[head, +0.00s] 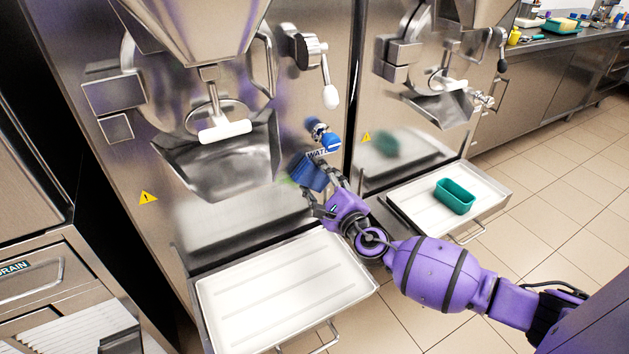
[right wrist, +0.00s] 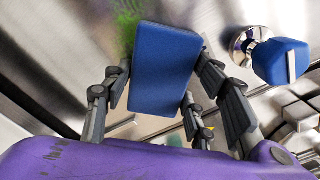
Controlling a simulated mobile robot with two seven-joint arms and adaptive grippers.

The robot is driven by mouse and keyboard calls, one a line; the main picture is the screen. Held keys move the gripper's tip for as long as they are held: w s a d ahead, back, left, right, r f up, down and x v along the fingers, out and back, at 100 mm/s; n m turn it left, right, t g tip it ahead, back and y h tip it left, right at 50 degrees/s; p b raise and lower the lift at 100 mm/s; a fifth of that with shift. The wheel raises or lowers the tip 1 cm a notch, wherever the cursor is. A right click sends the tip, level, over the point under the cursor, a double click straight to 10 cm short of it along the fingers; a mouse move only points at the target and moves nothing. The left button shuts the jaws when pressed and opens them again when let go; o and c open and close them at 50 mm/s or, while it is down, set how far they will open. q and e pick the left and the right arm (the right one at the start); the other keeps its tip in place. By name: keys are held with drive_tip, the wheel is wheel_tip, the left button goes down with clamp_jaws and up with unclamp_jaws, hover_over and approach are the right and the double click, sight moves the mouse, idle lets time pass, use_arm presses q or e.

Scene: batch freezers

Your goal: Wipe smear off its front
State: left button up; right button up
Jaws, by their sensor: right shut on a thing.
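My right gripper (head: 325,191) is shut on a blue block-shaped sponge (head: 307,173). It holds the sponge close to the steel front of the left batch freezer (head: 225,222), right of the chute and below the blue tap. I cannot tell whether the sponge touches the panel. A faint green smear (head: 285,181) shows on the panel at the sponge's left side. In the right wrist view the sponge (right wrist: 164,70) sits between the fingers and the green smear (right wrist: 127,28) shows beyond its upper left corner, partly hidden by it. My left gripper is not in view.
A blue-handled water tap (head: 327,142) juts out just above the sponge; it also shows in the right wrist view (right wrist: 281,61). The steel chute (head: 225,160) is to the left. A white tray (head: 285,290) sticks out below. A green tub (head: 455,196) stands on the right freezer's tray.

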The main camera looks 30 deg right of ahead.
drive_tip(key=shift+a+r+p, duration=0.1)
drive_tip(key=shift+a+p, duration=0.4)
drive_tip(key=shift+a, duration=0.5)
drive_tip(key=shift+a+p, duration=0.85)
drive_tip(key=shift+a, duration=1)
drive_tip(key=shift+s+a+p, duration=0.2)
drive_tip(key=shift+a+p, duration=0.7)
drive_tip(key=shift+a, duration=1.65)
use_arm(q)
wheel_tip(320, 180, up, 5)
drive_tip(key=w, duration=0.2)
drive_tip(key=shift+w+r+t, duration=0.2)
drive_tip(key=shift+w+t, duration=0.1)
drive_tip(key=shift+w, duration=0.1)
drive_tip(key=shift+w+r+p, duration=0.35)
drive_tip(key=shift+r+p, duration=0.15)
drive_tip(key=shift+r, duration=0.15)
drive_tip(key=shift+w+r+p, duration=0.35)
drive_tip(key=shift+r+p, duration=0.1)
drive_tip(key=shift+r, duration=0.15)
use_arm(e)
approach(272, 185)
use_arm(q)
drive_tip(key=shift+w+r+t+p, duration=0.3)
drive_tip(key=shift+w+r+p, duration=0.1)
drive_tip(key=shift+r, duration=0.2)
use_arm(e)
drive_tip(key=shift+s+d, duration=0.1)
drive_tip(key=shift+s, duration=1.35)
